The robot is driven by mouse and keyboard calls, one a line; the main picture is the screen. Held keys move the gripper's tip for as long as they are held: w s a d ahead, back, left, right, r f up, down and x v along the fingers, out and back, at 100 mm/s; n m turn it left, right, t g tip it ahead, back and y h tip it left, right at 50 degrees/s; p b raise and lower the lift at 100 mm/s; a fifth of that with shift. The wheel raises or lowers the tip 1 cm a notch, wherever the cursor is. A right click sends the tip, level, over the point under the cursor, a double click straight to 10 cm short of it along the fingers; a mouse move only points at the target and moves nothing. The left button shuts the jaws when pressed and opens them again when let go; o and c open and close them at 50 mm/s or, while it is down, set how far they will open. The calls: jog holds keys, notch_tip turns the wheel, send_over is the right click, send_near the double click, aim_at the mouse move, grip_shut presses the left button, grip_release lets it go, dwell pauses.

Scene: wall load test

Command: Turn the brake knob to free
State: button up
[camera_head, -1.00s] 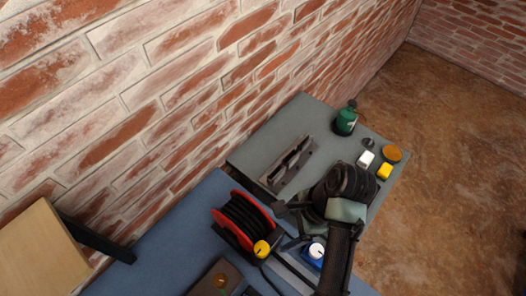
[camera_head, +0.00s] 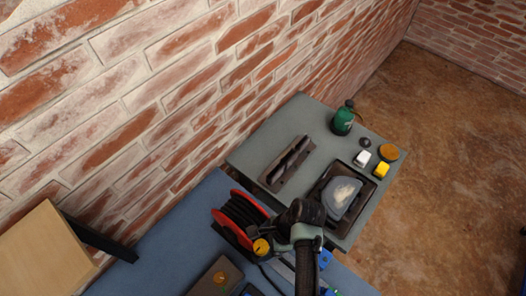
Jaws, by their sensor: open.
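A cable reel (camera_head: 218,218) with red flanges and black cable stands on the blue bench top. A yellow knob (camera_head: 261,246) sits at its front right side and looks like the brake knob. Its pointer setting is too small to read. My gripper (camera_head: 274,233) is open, just above and right of the knob, close to the reel's right side. I cannot tell whether it touches the knob. My wrist and forearm cover the bench right of the reel.
A blue box (camera_head: 326,259) is mostly hidden behind my arm. The brick wall runs behind.

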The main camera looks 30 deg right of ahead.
grip_shut()
jog(key=shift+w+n+g+y, duration=0.1)
jog(key=shift+n+g+y, duration=0.3)
jog(key=shift+n, duration=1.1)
grip_release()
jog(key=shift+d+r, duration=0.1)
jog(key=w+v, duration=0.1)
jog(key=v, duration=1.1)
jog(key=shift+s+r, duration=0.4)
jog(key=shift+r, duration=0.05)
